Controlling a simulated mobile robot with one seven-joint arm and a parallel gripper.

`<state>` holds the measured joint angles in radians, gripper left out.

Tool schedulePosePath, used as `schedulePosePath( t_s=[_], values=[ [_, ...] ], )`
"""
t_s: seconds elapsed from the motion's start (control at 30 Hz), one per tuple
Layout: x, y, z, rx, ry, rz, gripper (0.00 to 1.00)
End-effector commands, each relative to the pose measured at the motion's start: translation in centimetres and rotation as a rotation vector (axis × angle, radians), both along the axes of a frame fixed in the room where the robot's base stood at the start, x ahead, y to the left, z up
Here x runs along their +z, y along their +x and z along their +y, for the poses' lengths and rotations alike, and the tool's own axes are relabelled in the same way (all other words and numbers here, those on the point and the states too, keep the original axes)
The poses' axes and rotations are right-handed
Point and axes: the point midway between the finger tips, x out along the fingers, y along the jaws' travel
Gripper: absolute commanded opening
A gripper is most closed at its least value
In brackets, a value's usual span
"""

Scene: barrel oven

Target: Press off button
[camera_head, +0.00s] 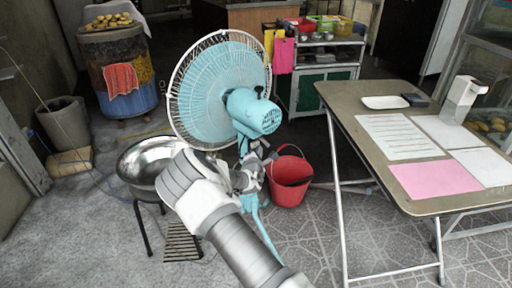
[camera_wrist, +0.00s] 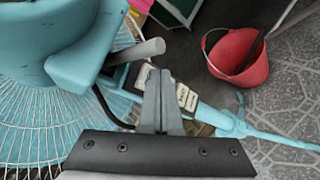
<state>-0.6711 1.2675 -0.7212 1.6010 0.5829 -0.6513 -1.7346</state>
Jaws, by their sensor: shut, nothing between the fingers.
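A light-blue electric fan (camera_head: 222,95) with a white-rimmed cage stands on a blue pole in the middle of the head view. Its motor housing and cage also show in the wrist view (camera_wrist: 45,40). A small control box with pale buttons (camera_wrist: 187,97) is on the fan's stand, just beyond and right of my fingertips in the wrist view. My gripper (camera_wrist: 160,76) is shut and empty, with its tips overlapping the box's left part in the picture. I cannot tell whether they touch it, or which button is off. In the head view my gripper (camera_head: 258,163) is beside the stand.
A red bucket (camera_head: 289,182) stands on the floor right of the fan stand. A metal bowl (camera_head: 150,160) on legs is to the left. A folding table (camera_head: 350,105) with papers stands at the right. Patterned floor between the bucket and table is partly clear.

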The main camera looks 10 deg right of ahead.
Motion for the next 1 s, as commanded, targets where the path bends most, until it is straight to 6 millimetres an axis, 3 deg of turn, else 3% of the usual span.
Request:
schedulePosePath(
  t_s=[1.0],
  values=[
    [-0.02, 0.76, 0.39, 0.000, 0.000, 0.000, 0.00]
  ],
)
